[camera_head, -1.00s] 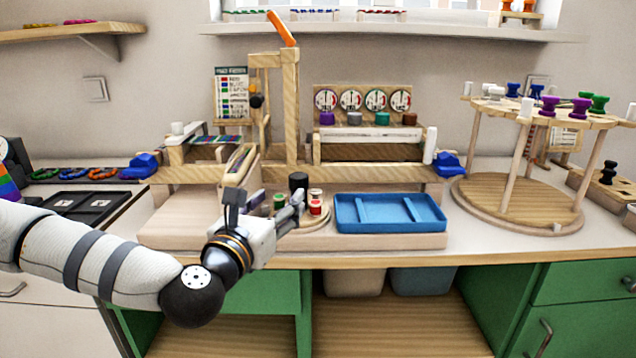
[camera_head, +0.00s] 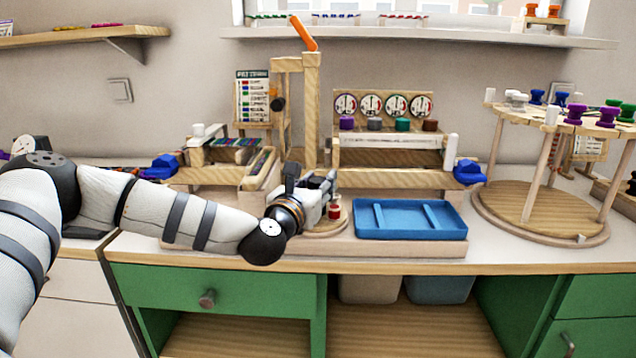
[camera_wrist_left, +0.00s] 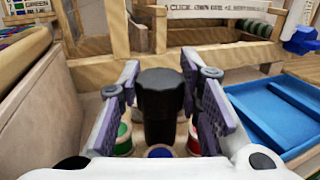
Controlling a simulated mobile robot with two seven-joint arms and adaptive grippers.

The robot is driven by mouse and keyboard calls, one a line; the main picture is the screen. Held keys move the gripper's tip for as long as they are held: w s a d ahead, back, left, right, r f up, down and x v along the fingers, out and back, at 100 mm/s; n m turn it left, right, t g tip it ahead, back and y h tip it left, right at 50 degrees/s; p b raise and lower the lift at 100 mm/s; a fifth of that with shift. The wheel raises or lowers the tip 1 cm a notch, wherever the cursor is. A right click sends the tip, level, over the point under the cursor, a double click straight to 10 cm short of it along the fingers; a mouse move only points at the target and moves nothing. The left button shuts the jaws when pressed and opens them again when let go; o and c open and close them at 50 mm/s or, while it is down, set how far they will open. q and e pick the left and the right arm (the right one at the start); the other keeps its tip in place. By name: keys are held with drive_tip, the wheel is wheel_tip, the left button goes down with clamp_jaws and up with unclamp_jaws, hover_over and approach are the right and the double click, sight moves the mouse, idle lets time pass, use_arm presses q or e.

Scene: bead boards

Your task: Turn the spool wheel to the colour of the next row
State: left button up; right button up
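The spool wheel (camera_head: 326,228) is a round wooden disc on the bench, left of the blue tray, partly hidden by my left gripper in the head view. Its black knob (camera_wrist_left: 159,105) stands upright in the middle of the left wrist view. A green spool (camera_wrist_left: 123,140), a blue spool (camera_wrist_left: 160,153) and a red spool (camera_wrist_left: 193,142) sit around it; the red spool (camera_head: 335,211) also shows in the head view. My left gripper (camera_head: 312,181) is open, its fingers on either side of the knob with a gap visible. My right gripper is out of view.
A colour list card (camera_head: 252,98) stands behind the wooden loom frame (camera_head: 312,110). The blue tray (camera_head: 410,234) lies right of the wheel. A round wooden rack (camera_head: 540,212) with coloured spools stands farther right. The bench's front edge is clear.

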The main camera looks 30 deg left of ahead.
use_arm(q)
drive_tip(key=shift+c, duration=1.2)
drive_tip(key=shift+f+n+y, duration=0.1)
drive_tip(key=shift+n+y, duration=0.2)
drive_tip(key=shift+y, duration=0.2)
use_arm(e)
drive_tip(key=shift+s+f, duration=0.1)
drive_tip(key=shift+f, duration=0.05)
